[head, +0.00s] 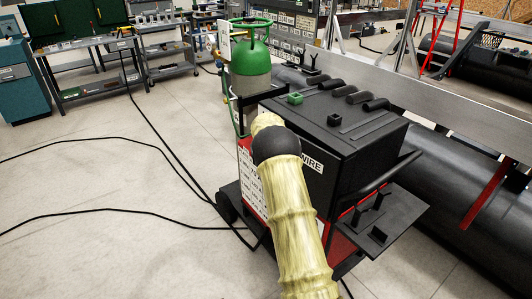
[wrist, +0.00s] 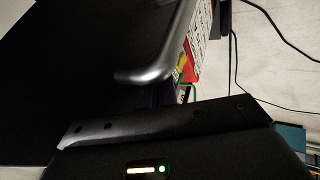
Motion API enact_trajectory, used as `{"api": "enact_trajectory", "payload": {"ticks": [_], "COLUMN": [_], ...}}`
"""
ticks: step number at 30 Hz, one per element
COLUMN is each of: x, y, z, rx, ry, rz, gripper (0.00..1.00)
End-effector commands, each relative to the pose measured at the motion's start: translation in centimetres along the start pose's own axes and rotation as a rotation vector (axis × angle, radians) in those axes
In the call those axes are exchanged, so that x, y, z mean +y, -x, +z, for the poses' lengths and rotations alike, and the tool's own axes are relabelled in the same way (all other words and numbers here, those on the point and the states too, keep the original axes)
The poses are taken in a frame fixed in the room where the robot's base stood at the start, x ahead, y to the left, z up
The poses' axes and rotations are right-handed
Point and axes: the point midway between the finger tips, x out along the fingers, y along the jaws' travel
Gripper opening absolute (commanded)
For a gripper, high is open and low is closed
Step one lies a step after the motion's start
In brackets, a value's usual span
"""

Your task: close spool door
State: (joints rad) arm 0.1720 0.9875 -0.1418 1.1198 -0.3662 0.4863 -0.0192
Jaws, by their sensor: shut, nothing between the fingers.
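The welding machine (head: 340,115) is a black and red box on a cart in the middle of the head view. Its spool door is the black side panel marked WIRE (head: 312,163). My arm crosses in front of this panel and hides much of it, so I cannot tell how far the door stands open. My gripper is hidden behind the arm in the head view. In the wrist view my gripper (wrist: 165,130) shows as a dark body and is shut and empty. A dark panel fills the left there, with a grey rounded bar (wrist: 160,60) before it; contact cannot be told.
A green gas cylinder (head: 250,65) stands behind the machine. A black shelf (head: 385,220) and handle jut from its right end. A large dark pipe (head: 480,200) lies to the right. Black cables cross the open floor (head: 100,200) on the left.

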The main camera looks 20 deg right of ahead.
Motion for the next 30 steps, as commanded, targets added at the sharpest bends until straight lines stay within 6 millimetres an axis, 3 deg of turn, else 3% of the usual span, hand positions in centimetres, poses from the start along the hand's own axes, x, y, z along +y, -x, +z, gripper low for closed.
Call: {"api": "enact_trajectory", "payload": {"ticks": [14, 20, 25, 30], "x": [0.2, -1.1, -3.5, -2.6], "y": [-0.1, 0.3, 1.4, 4.3], "z": [0.1, 0.1, 0.1, 0.3], "rx": [-0.003, -0.002, -0.003, -0.005], "ry": [-0.006, -0.004, -0.005, -0.016], "rz": [0.003, 0.002, 0.003, 0.009], "gripper": [0.00, 0.00, 0.00, 0.00]}}
